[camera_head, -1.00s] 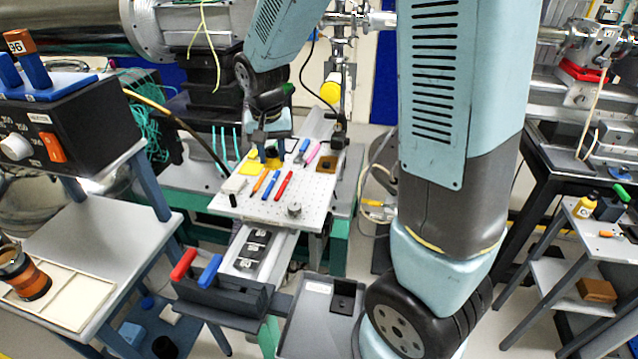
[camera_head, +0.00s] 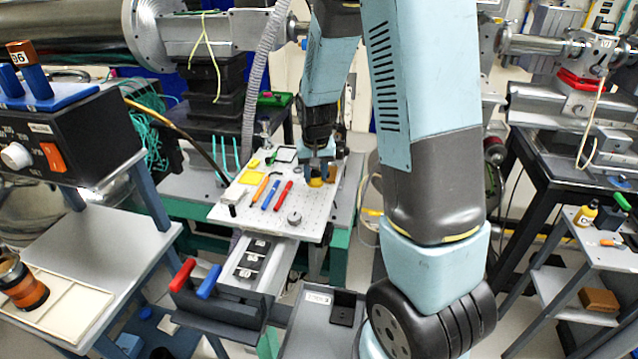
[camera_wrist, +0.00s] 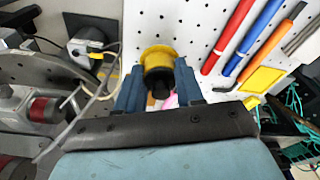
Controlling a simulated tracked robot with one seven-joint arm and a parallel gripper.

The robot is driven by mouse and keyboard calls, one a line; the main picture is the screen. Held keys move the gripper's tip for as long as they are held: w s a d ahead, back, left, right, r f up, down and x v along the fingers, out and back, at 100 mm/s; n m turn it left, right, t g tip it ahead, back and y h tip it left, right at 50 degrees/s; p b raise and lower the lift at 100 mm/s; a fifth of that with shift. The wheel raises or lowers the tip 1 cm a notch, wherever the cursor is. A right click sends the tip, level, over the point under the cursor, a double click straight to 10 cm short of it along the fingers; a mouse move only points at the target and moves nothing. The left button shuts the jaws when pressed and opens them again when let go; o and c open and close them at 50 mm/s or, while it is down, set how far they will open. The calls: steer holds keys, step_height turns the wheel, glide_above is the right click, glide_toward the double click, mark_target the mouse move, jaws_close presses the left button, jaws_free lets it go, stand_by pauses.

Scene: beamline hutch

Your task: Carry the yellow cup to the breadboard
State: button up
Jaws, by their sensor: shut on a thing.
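The yellow cup (camera_head: 316,182) is at the right back part of the white perforated breadboard (camera_head: 318,213). My gripper (camera_head: 318,170) is shut on the cup. In the wrist view the cup (camera_wrist: 157,54) sits between the two blue fingers of my gripper (camera_wrist: 158,85), with a dark round part below it. The breadboard (camera_wrist: 200,22) lies behind the cup there, and its edge runs close by. I cannot tell whether the cup's base touches the board.
On the board lie a yellow square (camera_head: 250,177), an orange pen (camera_head: 261,187), a blue pen (camera_head: 270,193), a red pen (camera_head: 283,195) and a metal knob (camera_head: 294,218). A dark rack with red and blue handles (camera_head: 208,282) stands in front. The board's front right is clear.

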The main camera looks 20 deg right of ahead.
mark_target(318, 183)
steer(key=shift+d+f, duration=0.2)
steer(key=shift+f, duration=0.05)
steer(key=shift+w+d+f, duration=0.1)
steer(key=shift+d+f, duration=0.05)
steer(key=shift+f, duration=1.55)
steer(key=shift+f, duration=0.15)
steer(key=o, duration=1)
steer(key=shift+o, duration=0.2)
